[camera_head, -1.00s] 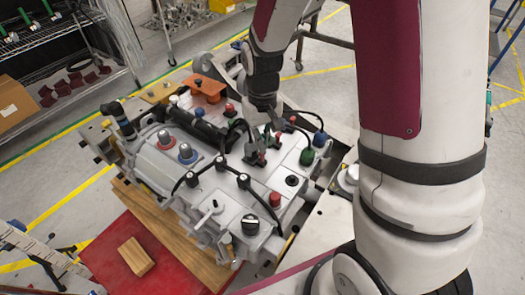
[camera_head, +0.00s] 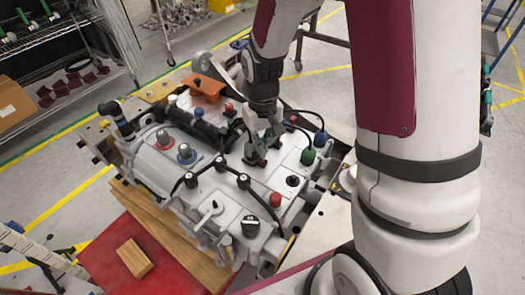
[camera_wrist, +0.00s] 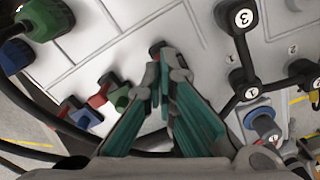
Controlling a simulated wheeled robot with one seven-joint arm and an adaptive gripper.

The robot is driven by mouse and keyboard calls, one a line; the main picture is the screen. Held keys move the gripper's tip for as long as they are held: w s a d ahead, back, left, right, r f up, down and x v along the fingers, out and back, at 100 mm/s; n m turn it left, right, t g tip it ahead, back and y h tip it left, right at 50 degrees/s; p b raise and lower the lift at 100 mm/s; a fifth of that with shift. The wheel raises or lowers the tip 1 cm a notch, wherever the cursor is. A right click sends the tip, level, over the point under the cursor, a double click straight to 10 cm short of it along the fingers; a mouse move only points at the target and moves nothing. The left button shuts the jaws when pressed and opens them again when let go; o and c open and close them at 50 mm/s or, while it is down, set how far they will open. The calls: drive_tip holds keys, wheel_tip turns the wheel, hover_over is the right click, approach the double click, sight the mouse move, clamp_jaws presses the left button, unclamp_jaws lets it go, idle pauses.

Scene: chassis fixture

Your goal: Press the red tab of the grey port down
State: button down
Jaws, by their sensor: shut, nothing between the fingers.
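My gripper (camera_wrist: 163,72) is shut and empty, with its green-padded fingers pointing at the grey chassis. In the head view my gripper (camera_head: 262,142) is low over the middle of the chassis top, among the ports. In the wrist view a small dark port (camera_wrist: 157,46) sits right at the fingertips, which hide most of it; I cannot tell whether they touch it. A red tab (camera_wrist: 97,100) shows to the left of the fingers, between blue and green connector parts. I cannot tell for certain which port is the grey one.
A large green connector (camera_wrist: 45,18) and black cable lie left of the fingers. A black branched harness (camera_wrist: 239,60) and a blue-ringed post (camera_wrist: 259,115) stand to the right. In the head view a red button (camera_head: 275,200) and black knob (camera_head: 250,225) stand nearer on the chassis (camera_head: 225,205).

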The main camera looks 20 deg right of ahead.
drive_tip(key=shift+f, duration=0.45)
drive_tip(key=shift+r+p, duration=1.65)
drive_tip(key=shift+r, duration=1.9)
drive_tip(key=shift+r, duration=0.3)
drive_tip(key=s+r+t, duration=0.5)
drive_tip(key=s+r, duration=1.5)
drive_tip(key=r, duration=0.2)
drive_tip(key=shift+s+r+m+t, duration=0.2)
drive_tip(key=shift+m+t, duration=0.1)
drive_tip(key=shift+m, duration=0.1)
